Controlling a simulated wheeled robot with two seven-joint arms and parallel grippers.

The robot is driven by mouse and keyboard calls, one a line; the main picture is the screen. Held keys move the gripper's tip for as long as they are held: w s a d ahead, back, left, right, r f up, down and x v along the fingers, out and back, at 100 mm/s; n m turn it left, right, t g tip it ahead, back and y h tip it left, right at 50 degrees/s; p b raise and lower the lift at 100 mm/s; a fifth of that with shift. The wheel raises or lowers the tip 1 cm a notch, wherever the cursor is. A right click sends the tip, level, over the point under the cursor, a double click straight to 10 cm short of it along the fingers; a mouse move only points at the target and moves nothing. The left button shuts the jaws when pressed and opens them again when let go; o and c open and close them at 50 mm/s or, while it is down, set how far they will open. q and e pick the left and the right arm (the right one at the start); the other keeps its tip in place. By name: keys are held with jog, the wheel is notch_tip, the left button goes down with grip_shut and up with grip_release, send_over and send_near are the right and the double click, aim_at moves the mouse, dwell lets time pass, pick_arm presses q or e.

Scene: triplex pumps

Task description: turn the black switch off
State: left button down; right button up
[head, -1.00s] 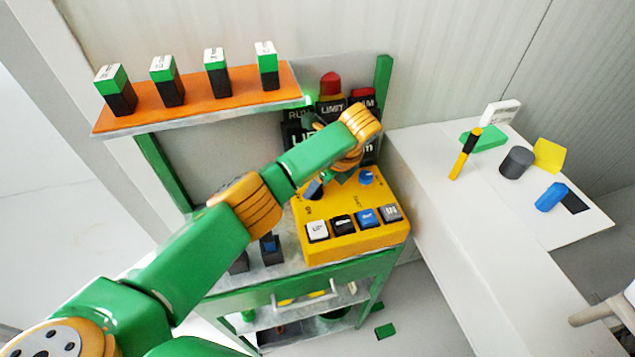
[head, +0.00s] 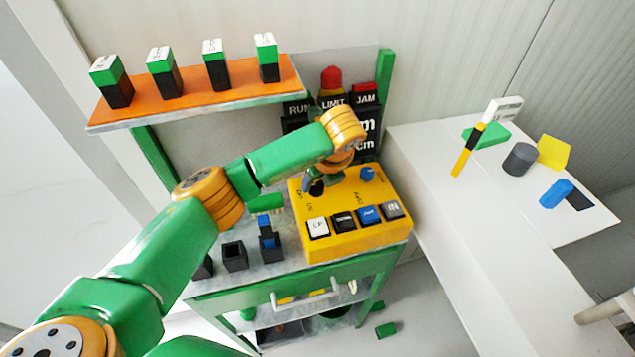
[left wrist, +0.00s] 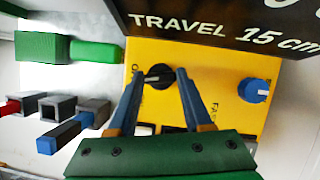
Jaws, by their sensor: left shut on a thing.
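The black switch (left wrist: 158,77) is a round knob with a pale pointer line on the yellow control box (head: 345,235). In the left wrist view the pointer lies almost level; the lettering beside it is partly hidden. My left gripper (head: 322,180) is over the back left of the box, its two blue-tipped fingers shut on the black switch from both sides. In the head view the switch (head: 316,188) is partly covered by the gripper. A blue knob (left wrist: 254,90) sits to its right. My right gripper is not in view.
Push buttons, including UP (head: 317,228), line the front of the box. A dark display panel (head: 367,125) stands behind it. An orange shelf (head: 200,95) with several green-black blocks is at upper left. Small sockets (head: 235,256) stand left of the box. A white table (head: 440,195) is at right.

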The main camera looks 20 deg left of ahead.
pick_arm(q)
jog(key=shift+m+t+h+b, duration=0.35)
jog(key=shift+m+b, duration=0.45)
jog(key=shift+m, duration=0.3)
jog(key=shift+c, duration=1.6)
grip_release()
jog(key=shift+r, duration=0.1)
jog(key=b+v, duration=0.1)
jog(key=v, duration=0.6)
jog(key=shift+b, duration=0.3)
